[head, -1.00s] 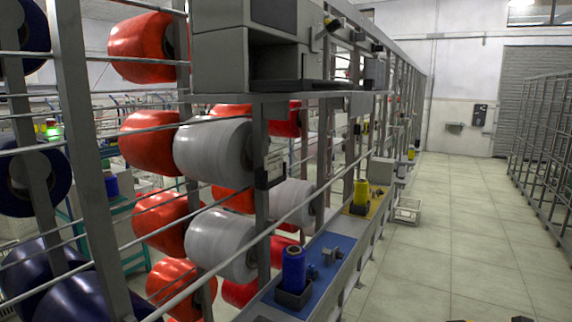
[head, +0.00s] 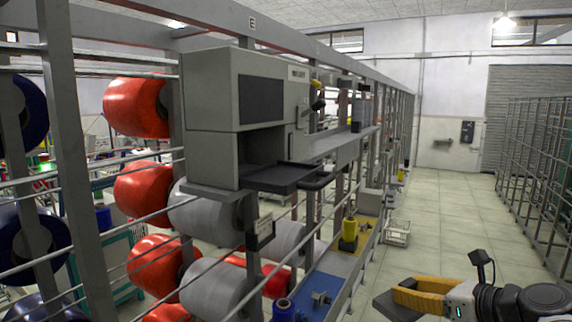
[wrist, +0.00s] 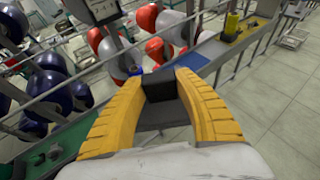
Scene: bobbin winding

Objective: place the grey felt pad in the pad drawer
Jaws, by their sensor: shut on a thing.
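My gripper (head: 404,290) is at the lower right of the head view, its yellow fingers shut on the dark grey felt pad (head: 388,308). In the wrist view the pad (wrist: 152,117) sits between the fingertips (wrist: 159,82), dark and flat, partly hidden by the fingers. A grey cabinet (head: 215,100) is mounted on the rack. A dark drawer or tray (head: 285,178) sticks out from its lower opening, appears empty, and looks like the pad drawer. My gripper is to the right of it and lower in the head view, well apart from it.
Red and grey bobbins (head: 140,108) hang on the rack left of and below the cabinet. A rail with a blue mat (head: 330,272) carries a blue spool (head: 284,310); a yellow spool (head: 349,232) stands farther along. A white crate (head: 397,233) is on the floor. The aisle is clear.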

